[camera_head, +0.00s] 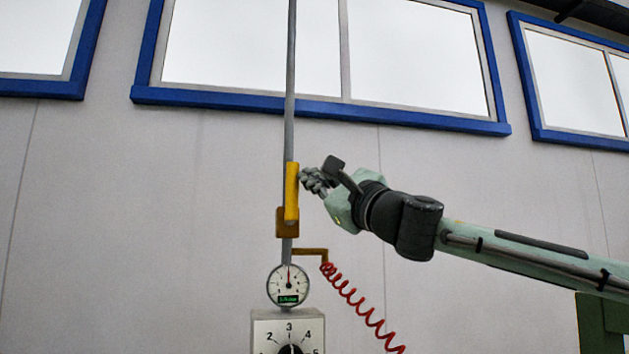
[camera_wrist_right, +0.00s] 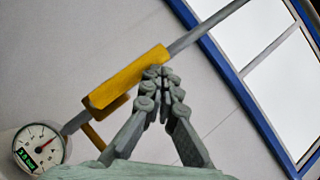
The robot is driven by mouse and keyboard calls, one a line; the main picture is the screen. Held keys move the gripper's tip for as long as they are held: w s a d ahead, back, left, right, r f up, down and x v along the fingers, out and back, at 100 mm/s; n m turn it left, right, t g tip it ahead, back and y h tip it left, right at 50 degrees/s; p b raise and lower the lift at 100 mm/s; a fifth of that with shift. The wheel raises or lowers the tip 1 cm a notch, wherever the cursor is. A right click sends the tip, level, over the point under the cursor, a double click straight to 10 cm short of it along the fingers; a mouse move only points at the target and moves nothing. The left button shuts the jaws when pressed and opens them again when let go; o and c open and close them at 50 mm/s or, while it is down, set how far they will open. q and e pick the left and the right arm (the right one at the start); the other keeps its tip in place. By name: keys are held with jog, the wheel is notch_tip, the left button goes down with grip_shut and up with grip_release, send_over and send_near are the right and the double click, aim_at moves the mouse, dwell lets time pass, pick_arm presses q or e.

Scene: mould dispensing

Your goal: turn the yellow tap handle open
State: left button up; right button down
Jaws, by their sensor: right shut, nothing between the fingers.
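The yellow tap handle (camera_head: 292,192) stands upright along the grey vertical pipe (camera_head: 290,100), above a brownish valve body (camera_head: 287,222). My right gripper (camera_head: 304,177) comes in from the right, its fingertips at the handle's right side near its upper part. In the right wrist view the handle (camera_wrist_right: 130,77) runs diagonally along the pipe, and the shut, empty fingers (camera_wrist_right: 162,74) are at its upper end. I cannot tell whether they touch it. My left gripper is not in view.
Below the valve are a round gauge (camera_head: 288,286) and a box with a numbered dial (camera_head: 289,330). A red coiled hose (camera_head: 352,300) hangs to the right from a brown side outlet (camera_head: 311,252). Blue-framed windows (camera_head: 320,112) are in the wall behind. The space left of the pipe is clear.

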jog(key=v, duration=1.2)
